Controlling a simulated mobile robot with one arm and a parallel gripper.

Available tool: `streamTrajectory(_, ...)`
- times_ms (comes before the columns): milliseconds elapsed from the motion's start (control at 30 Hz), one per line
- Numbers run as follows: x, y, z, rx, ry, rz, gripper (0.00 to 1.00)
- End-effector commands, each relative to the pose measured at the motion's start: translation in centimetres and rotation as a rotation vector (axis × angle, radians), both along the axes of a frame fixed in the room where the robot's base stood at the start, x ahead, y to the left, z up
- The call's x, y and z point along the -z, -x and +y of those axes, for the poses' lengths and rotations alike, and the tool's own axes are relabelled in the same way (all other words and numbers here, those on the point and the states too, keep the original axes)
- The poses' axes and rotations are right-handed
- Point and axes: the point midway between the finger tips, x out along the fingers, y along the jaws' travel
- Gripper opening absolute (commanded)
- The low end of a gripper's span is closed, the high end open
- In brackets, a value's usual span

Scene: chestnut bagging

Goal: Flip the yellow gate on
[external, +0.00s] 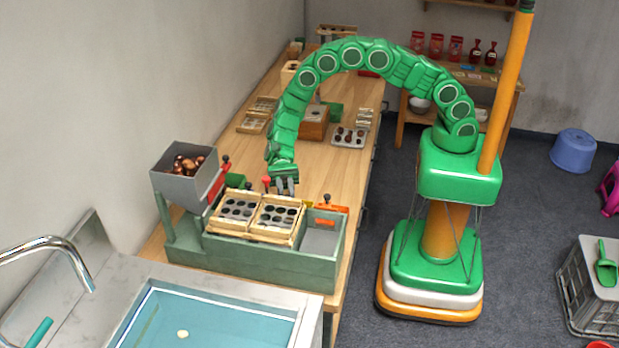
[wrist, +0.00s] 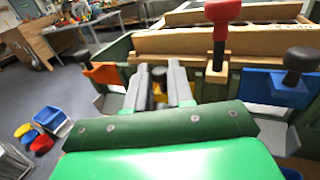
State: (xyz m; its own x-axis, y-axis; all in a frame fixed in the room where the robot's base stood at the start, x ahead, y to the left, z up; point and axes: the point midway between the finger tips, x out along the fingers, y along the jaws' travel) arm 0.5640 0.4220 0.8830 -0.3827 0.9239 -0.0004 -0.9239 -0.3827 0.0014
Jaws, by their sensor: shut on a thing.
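My gripper (wrist: 159,70) is shut on a dark knob (wrist: 158,76) that shows between its two grey fingers in the wrist view. A small yellowish patch below the knob looks like the yellow gate (wrist: 161,91); most of it is hidden by the fingers.
An orange gate (wrist: 103,74) with a black knob is left of my gripper in the wrist view. A red-knobbed lever (wrist: 221,42) and a blue gate (wrist: 277,88) are on the right. Wooden trays (external: 257,238) sit on the green stand (external: 260,262), beside a hopper of chestnuts (external: 185,165).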

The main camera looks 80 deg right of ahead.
Motion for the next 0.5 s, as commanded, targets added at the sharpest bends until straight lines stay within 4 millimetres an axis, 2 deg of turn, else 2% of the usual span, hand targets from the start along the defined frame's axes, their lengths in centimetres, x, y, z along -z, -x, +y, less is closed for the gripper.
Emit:
streamTrajectory(233, -2.6, -0.1, 0.0, 0.002, -0.002, -0.004, 0.00)
streamTrajectory(500, -3.1, -0.1, 0.0, 0.001, -0.004, -0.002, 0.00)
